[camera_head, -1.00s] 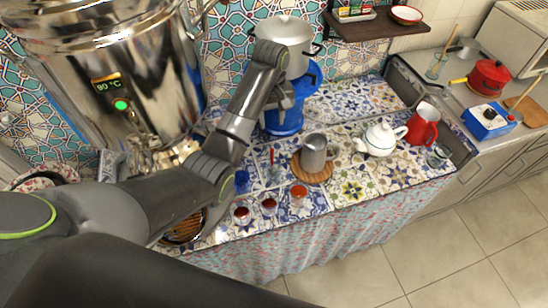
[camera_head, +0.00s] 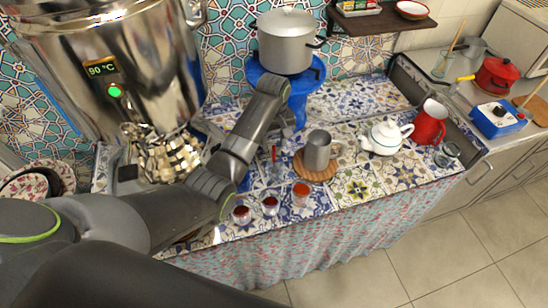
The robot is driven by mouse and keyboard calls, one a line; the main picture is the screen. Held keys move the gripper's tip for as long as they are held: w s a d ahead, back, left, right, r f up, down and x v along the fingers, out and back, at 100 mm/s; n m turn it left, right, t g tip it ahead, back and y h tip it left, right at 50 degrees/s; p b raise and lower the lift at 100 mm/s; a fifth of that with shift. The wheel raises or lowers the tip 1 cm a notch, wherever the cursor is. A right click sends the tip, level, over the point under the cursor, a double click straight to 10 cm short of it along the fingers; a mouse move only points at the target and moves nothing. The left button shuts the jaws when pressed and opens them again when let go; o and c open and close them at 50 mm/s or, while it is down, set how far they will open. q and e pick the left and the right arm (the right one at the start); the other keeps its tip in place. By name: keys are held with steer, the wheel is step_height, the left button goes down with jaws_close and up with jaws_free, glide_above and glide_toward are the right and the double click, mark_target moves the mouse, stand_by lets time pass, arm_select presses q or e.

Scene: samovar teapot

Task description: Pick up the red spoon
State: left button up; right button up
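A thin red handle, which looks like the red spoon (camera_head: 274,153), stands upright in a clear glass (camera_head: 276,173) on the tiled counter, left of the grey metal mug. My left arm reaches in from the left over the counter, with its wrist in front of the blue stand. My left gripper (camera_head: 283,126) is small and dark near the foot of the stand, behind and above the red handle and apart from it. Its fingers are too unclear to tell open or shut. My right gripper is not in view.
A grey mug (camera_head: 318,150) on a wooden coaster stands right of the glass. Several small red-filled glasses (camera_head: 270,205) line the front edge. A blue stand (camera_head: 300,88) bears a pot (camera_head: 286,42). A big samovar (camera_head: 125,75) fills the left. A white teapot (camera_head: 384,136) stands right.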

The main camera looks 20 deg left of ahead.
mark_target(274, 147)
arm_select(q)
steer(key=shift+d+f+p, duration=0.1)
steer(key=shift+f+p, duration=0.25)
steer(key=shift+f, duration=1.9)
jaws_close()
